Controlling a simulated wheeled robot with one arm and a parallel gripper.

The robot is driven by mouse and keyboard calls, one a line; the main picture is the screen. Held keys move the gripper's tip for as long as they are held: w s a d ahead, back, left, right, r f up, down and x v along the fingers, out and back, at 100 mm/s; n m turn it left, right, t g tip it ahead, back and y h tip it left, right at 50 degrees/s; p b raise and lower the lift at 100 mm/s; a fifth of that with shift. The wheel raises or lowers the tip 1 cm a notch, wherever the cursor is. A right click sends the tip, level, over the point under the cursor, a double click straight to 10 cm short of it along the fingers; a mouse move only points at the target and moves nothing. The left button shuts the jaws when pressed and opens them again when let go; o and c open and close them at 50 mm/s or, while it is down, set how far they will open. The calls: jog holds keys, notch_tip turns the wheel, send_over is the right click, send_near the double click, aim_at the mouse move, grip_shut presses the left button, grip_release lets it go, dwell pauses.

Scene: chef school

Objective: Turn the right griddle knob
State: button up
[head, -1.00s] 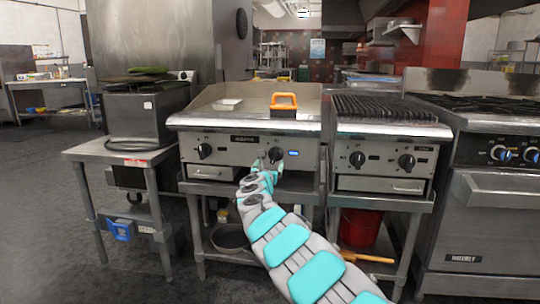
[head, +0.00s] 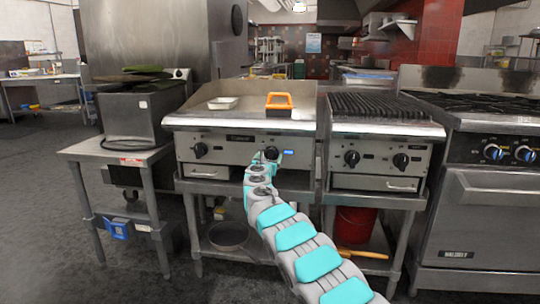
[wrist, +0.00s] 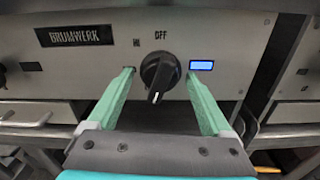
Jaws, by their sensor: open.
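The griddle (head: 222,118) has a steel front panel with two black knobs. Its right knob (head: 271,153) is beside a small lit blue display. In the wrist view this knob (wrist: 161,72) is centred below an "OFF" mark, its white pointer line facing down and slightly left. My gripper (wrist: 160,76) is open, with one green finger on each side of the knob and gaps between. In the head view my gripper (head: 264,160) is at the knob and partly covers it. I cannot tell how deep the fingertips reach or if they touch the panel.
The griddle's left knob (head: 200,150) is well clear. An orange-handled tool (head: 279,104) and a pale tray (head: 223,103) rest on the griddle top. A grill (head: 380,106) with two knobs adjoins on the right. A drawer handle (wrist: 28,118) shows low at left.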

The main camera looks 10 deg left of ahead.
jog(key=shift+w+d, duration=0.1)
jog(key=shift+w, duration=0.35)
jog(key=shift+c, duration=0.2)
jog(key=shift+f, duration=0.1)
jog(key=c, duration=1)
